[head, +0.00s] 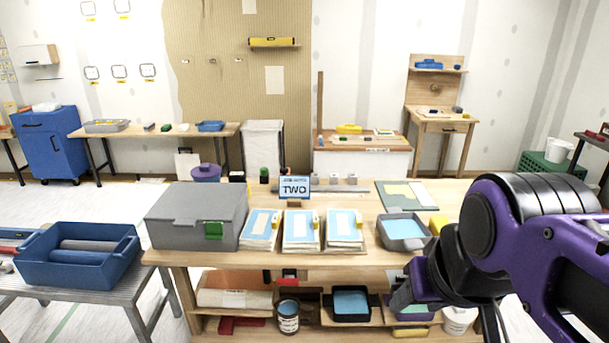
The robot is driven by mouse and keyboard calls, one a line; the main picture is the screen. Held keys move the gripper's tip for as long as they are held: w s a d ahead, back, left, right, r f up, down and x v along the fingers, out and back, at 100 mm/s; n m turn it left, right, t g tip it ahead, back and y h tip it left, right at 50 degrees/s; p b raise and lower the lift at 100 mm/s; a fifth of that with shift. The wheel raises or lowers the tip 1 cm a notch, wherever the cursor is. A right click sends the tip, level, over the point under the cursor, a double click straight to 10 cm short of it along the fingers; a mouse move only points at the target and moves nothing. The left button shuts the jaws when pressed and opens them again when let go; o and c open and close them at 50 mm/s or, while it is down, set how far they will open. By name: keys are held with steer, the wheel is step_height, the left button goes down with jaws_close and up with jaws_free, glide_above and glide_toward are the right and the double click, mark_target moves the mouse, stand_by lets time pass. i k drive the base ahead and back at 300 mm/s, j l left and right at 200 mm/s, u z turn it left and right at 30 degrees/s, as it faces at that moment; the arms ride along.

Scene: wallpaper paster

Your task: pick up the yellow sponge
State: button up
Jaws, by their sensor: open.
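A yellow block that looks like the sponge (438,222) lies on the right part of the wooden workbench (360,258), at the right edge of a grey tray with blue contents (404,229). My purple and black arm hides part of the bench just right of it.
The lower shelf holds a paint can (288,315) and trays. A blue bin (80,254) is on a side table at left. Clear floor shows at far left.

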mark_target(435, 223)
steer(key=i+j, duration=0.15)
steer(key=j, duration=0.15)
steer(key=i+j, duration=0.1)
steer(key=j, duration=0.15)
steer(key=z, duration=1)
